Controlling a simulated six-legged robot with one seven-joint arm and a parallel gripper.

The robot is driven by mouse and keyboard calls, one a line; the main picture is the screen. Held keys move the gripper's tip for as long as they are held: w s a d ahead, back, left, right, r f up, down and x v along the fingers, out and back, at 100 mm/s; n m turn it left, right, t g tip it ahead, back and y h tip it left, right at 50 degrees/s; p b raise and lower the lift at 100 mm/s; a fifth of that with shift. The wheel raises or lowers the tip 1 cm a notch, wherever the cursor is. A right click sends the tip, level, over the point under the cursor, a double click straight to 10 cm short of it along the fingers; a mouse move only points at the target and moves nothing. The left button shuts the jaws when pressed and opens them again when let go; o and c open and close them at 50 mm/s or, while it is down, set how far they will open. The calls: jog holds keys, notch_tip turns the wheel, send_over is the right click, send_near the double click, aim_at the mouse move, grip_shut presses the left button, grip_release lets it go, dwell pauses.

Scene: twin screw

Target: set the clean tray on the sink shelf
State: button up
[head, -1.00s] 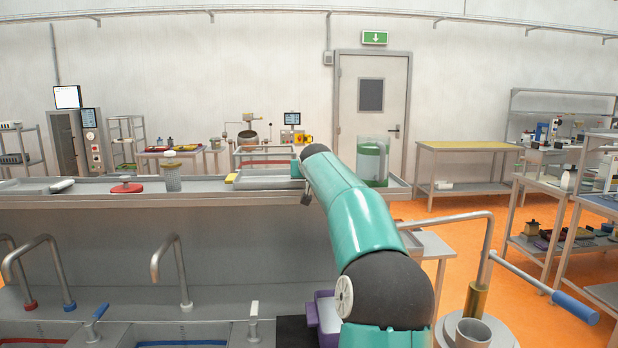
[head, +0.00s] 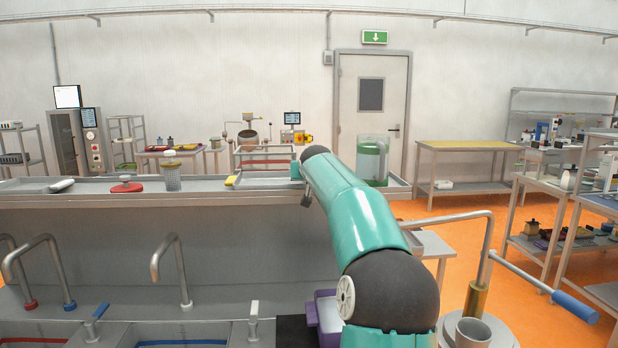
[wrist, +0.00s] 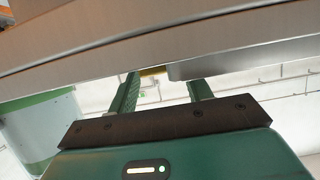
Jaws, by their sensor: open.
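A shallow grey tray (head: 262,180) lies flat on the raised metal sink shelf (head: 90,185), left of the end of my teal arm. My gripper (wrist: 163,82) is open in the wrist view, and nothing shows held between its two green fingers. In that view a grey metal edge (wrist: 240,60), which looks like the tray's, lies just beyond the right finger. I cannot tell whether they touch. In the head view my own arm hides most of the gripper and the tray's right end.
A clear jug with green contents (head: 374,162) stands on the shelf right of my arm. A yellow block (head: 231,181), a perforated canister (head: 171,172) and a red-based item (head: 126,185) stand to the left. Taps (head: 170,260) rise below. A blue-handled lever (head: 574,306) is at right.

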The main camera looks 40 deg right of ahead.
jog(key=v, duration=1.1)
jog(key=shift+s+a, duration=0.1)
jog(key=shift+s, duration=0.05)
jog(key=s+a+f+n+y, duration=0.1)
jog(key=a+f, duration=0.2)
jog(key=a, duration=0.5)
jog(key=s+a+f+n+g+y, duration=0.1)
jog(key=a+f+n, duration=0.15)
jog(key=a, duration=0.65)
jog(key=s+a+f+y, duration=0.1)
jog(key=a+f+y, duration=0.15)
jog(key=a, duration=0.55)
jog(key=s+a+f+n+g+y, duration=0.3)
jog(key=s+a+f+n+y, duration=0.1)
jog(key=s+a+f, duration=1.4)
jog(key=s+a, duration=0.1)
jog(key=s, duration=0.2)
jog(key=shift+a+g, duration=0.2)
jog(key=shift+g, duration=0.1)
jog(key=shift+n, duration=0.25)
